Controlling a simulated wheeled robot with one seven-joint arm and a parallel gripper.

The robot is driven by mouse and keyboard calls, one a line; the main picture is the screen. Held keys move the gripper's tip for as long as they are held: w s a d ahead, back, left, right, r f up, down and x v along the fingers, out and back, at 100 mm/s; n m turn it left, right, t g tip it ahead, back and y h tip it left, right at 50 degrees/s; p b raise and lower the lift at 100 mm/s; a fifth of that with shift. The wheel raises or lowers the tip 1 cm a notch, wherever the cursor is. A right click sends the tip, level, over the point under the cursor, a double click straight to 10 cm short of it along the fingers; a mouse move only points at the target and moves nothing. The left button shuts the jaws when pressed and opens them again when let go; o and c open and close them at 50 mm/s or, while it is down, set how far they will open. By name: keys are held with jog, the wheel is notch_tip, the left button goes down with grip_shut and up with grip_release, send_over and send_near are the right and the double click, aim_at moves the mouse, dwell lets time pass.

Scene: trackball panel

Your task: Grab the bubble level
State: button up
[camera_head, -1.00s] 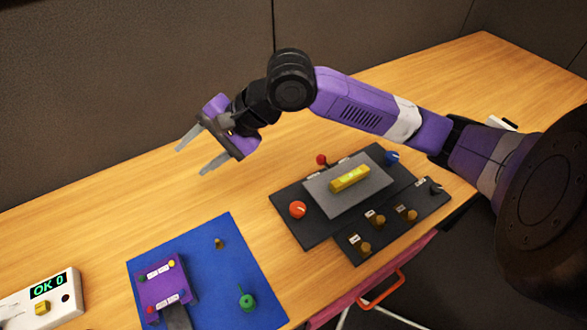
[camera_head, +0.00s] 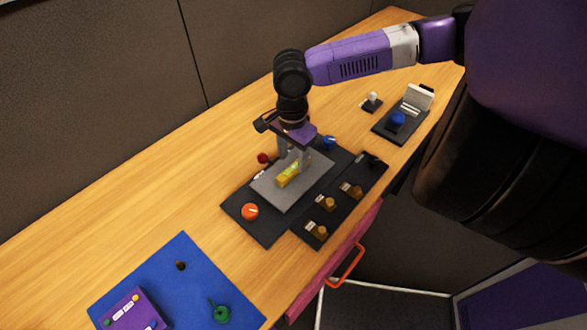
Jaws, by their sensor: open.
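The bubble level is a small yellow bar (camera_head: 287,177) lying on a grey plate (camera_head: 280,200) in the middle of a black panel. My gripper (camera_head: 294,165) points down over the level's far right end. Its fingers are open and seem to stand around or just above that end; I cannot tell whether they touch it. The fingers partly hide the far end of the level.
Around the level are a red-orange knob (camera_head: 250,211), a red ball (camera_head: 263,158) and a blue knob (camera_head: 329,142). Several yellow-brown knobs sit on the front strip (camera_head: 343,205). A blue mat (camera_head: 165,280) lies at lower left. Bare wood is free behind the panel.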

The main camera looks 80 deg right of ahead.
aim_at(292, 169)
jog(key=shift+f, duration=1.8)
grip_shut()
jog(key=shift+r, duration=0.1)
